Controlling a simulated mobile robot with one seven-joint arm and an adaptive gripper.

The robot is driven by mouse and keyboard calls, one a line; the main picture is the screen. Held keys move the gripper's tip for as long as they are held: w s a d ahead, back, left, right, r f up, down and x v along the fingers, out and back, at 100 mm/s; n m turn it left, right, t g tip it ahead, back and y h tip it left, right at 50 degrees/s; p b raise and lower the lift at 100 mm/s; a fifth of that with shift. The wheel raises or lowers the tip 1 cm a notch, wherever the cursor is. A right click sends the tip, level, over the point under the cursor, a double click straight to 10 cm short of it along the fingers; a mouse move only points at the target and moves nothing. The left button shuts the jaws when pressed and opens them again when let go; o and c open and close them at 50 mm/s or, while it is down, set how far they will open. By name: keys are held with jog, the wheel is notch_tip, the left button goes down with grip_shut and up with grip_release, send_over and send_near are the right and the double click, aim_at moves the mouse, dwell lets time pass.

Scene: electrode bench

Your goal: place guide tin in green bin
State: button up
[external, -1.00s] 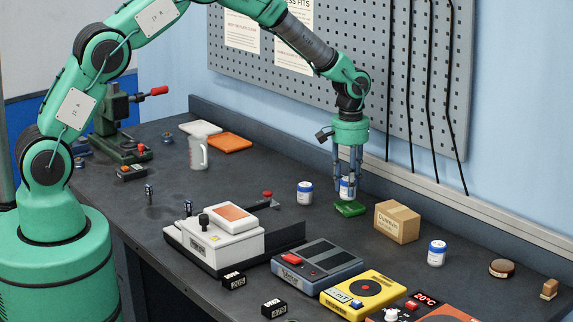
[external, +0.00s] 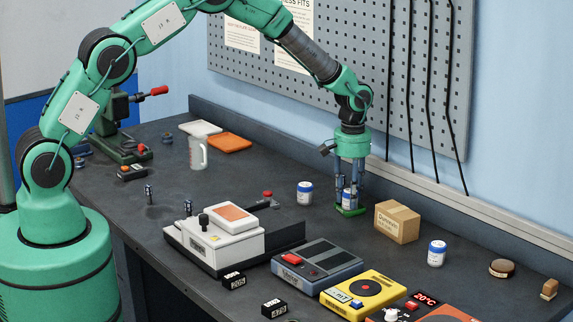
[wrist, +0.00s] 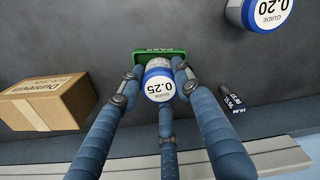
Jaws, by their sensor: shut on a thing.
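My gripper (external: 349,190) points straight down over the green bin (external: 350,211) and is shut on a white guide tin with a blue rim (external: 347,194). In the wrist view the tin (wrist: 159,86), marked GUIDE 0.25, sits upright between my fingers (wrist: 160,88). The shallow green bin, marked PASS (wrist: 172,51), shows behind and partly under the tin. The tin is low at the bin; I cannot tell whether it touches the bin floor. Another guide tin (external: 304,193), marked 0.20 in the wrist view (wrist: 268,12), stands left of the bin.
A cardboard box (external: 397,222) stands close to the right of the bin, with a third white and blue tin (external: 437,253) beyond. A grey device (external: 318,266) and a white machine (external: 215,240) are nearer. The pegboard wall (external: 360,75) is behind.

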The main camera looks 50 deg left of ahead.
dwell(0.3)
jog(key=o, duration=1.2)
jog(key=shift+o, duration=0.2)
notch_tip(320, 180, up, 12)
jog(key=p, duration=0.1)
jog(key=shift+r, duration=0.15)
